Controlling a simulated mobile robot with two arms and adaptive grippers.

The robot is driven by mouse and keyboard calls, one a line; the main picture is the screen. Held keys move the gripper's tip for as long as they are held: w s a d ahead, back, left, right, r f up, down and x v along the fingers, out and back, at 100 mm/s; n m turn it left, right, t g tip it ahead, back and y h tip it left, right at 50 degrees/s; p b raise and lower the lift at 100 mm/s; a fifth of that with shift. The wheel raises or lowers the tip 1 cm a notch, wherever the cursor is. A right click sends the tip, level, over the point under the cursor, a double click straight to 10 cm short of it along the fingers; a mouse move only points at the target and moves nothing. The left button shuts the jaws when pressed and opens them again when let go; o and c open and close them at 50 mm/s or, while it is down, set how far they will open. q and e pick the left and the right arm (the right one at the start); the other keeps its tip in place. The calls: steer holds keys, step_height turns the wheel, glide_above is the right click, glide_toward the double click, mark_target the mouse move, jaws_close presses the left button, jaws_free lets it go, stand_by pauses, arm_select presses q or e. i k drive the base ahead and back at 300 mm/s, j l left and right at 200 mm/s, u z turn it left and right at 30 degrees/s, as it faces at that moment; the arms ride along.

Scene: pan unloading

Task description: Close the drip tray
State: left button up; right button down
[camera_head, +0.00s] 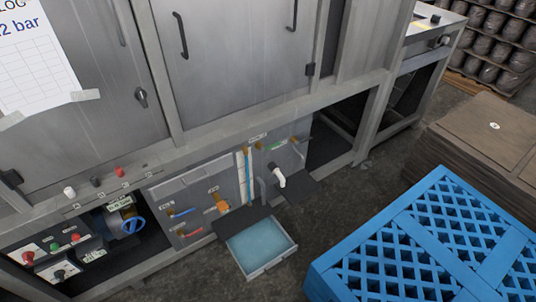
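The drip tray (285,266) is a shallow grey box with pale blue liquid in it. It stands pulled out from the bottom of the grey metal machine, low over the dark floor. A white spout (278,174) juts from the machine panel above and behind it. A dark plate lies behind the tray at the machine's foot. Neither of my grippers shows in the head view.
A blue lattice pallet (432,245) fills the lower right, with a stack of brown sheets (490,140) behind it. Valves and coloured levers sit on the lower panel (205,205). Dark floor is free between tray and pallet.

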mark_target(257, 248)
steer(key=k+l+u, duration=0.15)
steer(key=k+l, duration=0.1)
steer(key=k, duration=0.7)
